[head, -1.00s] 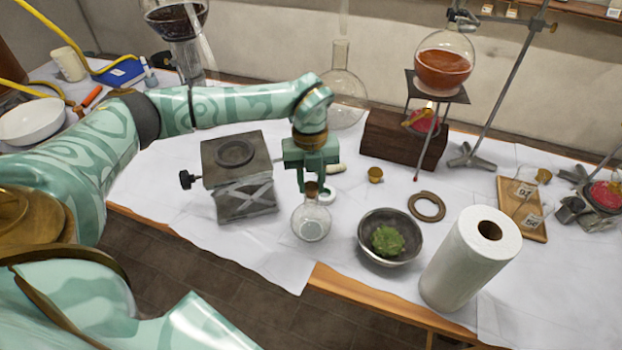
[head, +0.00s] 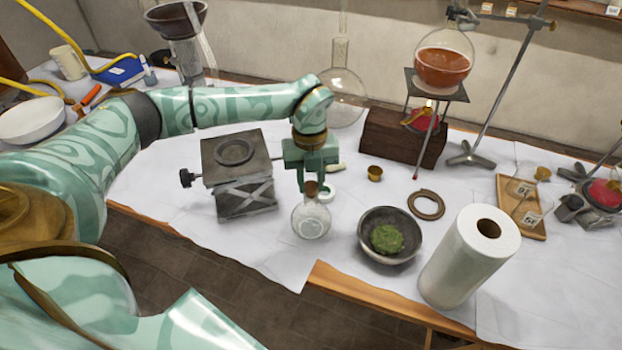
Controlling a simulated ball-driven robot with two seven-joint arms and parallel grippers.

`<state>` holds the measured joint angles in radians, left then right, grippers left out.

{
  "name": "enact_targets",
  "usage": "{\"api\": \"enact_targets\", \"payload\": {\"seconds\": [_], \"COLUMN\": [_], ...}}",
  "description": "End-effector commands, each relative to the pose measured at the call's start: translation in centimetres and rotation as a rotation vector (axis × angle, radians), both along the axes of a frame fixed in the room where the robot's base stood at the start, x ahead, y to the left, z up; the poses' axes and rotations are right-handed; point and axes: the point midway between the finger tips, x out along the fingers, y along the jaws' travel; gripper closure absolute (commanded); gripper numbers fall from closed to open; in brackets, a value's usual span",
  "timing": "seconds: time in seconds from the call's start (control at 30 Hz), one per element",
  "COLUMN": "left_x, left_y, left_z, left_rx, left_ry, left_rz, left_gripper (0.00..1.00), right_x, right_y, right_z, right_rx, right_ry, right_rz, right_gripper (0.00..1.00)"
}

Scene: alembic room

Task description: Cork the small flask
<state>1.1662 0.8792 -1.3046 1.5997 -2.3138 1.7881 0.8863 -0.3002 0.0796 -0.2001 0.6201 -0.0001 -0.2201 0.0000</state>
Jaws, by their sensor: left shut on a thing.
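The small flask (head: 311,222) is round and clear and stands upright on the white cloth near the table's front edge. A brown cork (head: 311,187) is at the top of the flask's neck. My left gripper (head: 312,184) points down right over the flask and is shut on the cork. The cork looks in line with the neck, but I cannot tell how deep it sits. The fingers partly hide the cork. My right gripper is not in view.
A lab jack (head: 238,172) stands left of the flask. A grey bowl (head: 374,250) with a green clump and a paper towel roll (head: 462,262) stand to the right. A large clear flask (head: 344,95) and a wooden block (head: 385,140) are behind.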

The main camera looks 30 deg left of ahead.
Motion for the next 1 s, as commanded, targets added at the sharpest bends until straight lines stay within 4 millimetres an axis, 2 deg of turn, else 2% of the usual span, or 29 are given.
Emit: {"api": "enact_targets", "payload": {"seconds": [0.43,0.47,0.5,0.53,0.73,0.8,1.0], "left_x": [-0.05,-0.06,-0.06,-0.05,-0.02,-0.01,0.00], "left_y": [-0.01,0.00,0.00,-0.01,0.00,0.00,0.00], "left_z": [-0.25,-0.25,-0.26,-0.25,-0.19,-0.17,-0.15], "left_rx": [0.001,0.001,0.001,0.001,0.001,0.001,0.000], "left_ry": [0.002,0.002,0.002,0.002,0.001,0.001,0.000], "left_rz": [0.000,0.000,0.000,0.000,0.000,0.000,0.000], "left_gripper": [0.91,0.64,0.53,0.47,0.47,0.29,0.29], "right_x": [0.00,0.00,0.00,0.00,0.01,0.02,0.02], "right_y": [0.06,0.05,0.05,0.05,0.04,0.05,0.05], "right_z": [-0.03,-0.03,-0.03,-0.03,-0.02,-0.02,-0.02], "right_rx": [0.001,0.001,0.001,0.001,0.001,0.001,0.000], "right_ry": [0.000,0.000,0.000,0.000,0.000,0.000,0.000], "right_rz": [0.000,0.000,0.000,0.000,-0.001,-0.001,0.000], "right_gripper": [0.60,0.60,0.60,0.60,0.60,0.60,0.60]}}
